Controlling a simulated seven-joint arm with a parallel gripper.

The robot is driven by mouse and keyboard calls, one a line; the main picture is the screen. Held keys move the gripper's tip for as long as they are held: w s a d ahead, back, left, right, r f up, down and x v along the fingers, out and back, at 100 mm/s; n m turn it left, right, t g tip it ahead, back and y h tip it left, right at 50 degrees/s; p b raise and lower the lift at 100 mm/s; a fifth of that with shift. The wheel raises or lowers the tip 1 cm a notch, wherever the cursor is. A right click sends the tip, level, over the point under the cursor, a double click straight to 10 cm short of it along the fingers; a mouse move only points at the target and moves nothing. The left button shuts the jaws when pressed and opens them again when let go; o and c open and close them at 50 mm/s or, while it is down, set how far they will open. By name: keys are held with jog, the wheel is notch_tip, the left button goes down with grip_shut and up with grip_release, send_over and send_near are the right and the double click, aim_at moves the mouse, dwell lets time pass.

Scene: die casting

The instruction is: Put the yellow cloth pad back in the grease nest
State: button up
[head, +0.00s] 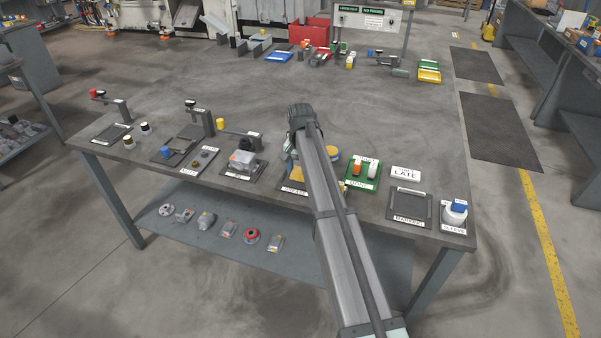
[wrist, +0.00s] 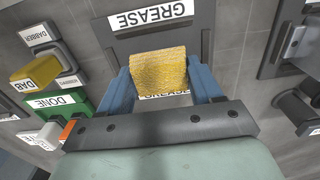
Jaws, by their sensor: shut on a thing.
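The yellow cloth pad (wrist: 158,72) is held between the two blue fingers of my gripper (wrist: 161,76) in the wrist view. The grease nest, a dark grey tray with a GREASE label (wrist: 150,17), lies behind and below the pad. The pad is over the nest's area; I cannot tell whether it touches the floor of it. In the head view my arm covers most of the nest and gripper; a bit of yellow (head: 297,174) shows left of the arm, by the GREASE label (head: 293,188).
A green DONE tray (head: 348,184) with orange and white items is right of my arm. A LATE card (head: 405,174), an empty dark tray (head: 409,203) and a white-and-blue piece (head: 454,214) stand further right. A grey part in a tray (head: 243,163) is left.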

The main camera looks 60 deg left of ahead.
aim_at(300, 171)
jog(key=shift+f, duration=0.55)
jog(key=shift+f, duration=0.2)
jog(key=o, duration=0.9)
jog(key=shift+o, duration=0.2)
jog(key=shift+r, duration=0.1)
notch_tip(300, 171, up, 12)
jog(key=shift+r, duration=0.1)
